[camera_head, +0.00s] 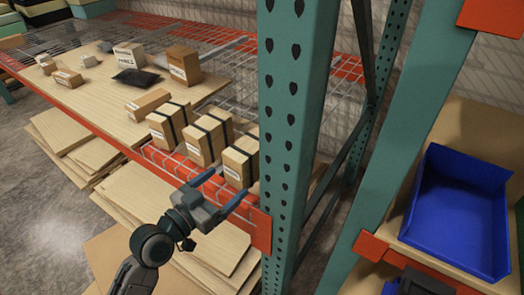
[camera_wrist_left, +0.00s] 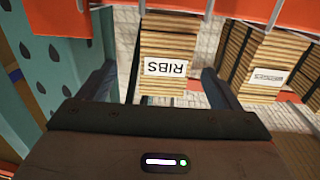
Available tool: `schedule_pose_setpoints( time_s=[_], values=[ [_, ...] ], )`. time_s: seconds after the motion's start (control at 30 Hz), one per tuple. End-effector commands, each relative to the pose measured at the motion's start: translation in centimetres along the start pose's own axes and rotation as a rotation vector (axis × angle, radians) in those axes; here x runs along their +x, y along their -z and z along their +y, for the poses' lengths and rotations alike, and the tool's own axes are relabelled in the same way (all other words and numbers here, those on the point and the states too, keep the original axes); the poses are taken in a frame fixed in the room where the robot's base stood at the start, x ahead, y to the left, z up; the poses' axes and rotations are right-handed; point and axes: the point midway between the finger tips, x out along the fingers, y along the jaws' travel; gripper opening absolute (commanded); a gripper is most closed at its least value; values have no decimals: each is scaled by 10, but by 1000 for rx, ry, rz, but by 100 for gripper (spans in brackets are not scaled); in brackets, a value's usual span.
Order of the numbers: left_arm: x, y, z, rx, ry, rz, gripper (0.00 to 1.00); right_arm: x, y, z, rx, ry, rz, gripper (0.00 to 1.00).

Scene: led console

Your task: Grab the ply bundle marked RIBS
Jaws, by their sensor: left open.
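The ply bundle marked RIBS (camera_wrist_left: 168,40) shows in the left wrist view as a stack of thin layers with a white label, upside down there. It appears to be the rightmost strapped bundle (camera_head: 240,162) on the shelf in the head view, nearest the green upright. My left gripper (camera_head: 229,182) is open and empty just in front of it. In the left wrist view its fingers (camera_wrist_left: 160,85) stand apart on either side of the bundle's face. I cannot tell whether they touch it.
Similar strapped bundles (camera_head: 205,140) stand close to the left; one neighbour (camera_wrist_left: 268,65) shows in the wrist view. The green perforated upright (camera_head: 296,110) is close on the right. The orange beam (camera_head: 100,140) edges the shelf. A blue bin (camera_head: 455,210) is at far right.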

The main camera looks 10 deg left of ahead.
Motion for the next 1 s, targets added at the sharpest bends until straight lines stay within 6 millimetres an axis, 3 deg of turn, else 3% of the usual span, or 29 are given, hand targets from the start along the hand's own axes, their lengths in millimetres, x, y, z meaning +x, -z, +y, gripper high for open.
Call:
schedule_pose_setpoints(
  time_s=[0.3,0.5,0.8,1.0],
  values=[
    [43,3,0,-3,1,3,85,10,-21,-1,3,3,-13,34],
    [55,3,-1,-1,0,1,85,13,-24,-1,3,2,-9,34],
    [86,9,-6,-4,0,1,85,27,-62,0,7,2,-24,34],
    [102,7,-6,-3,1,-1,85,32,-74,0,8,2,-23,34]
  ],
)
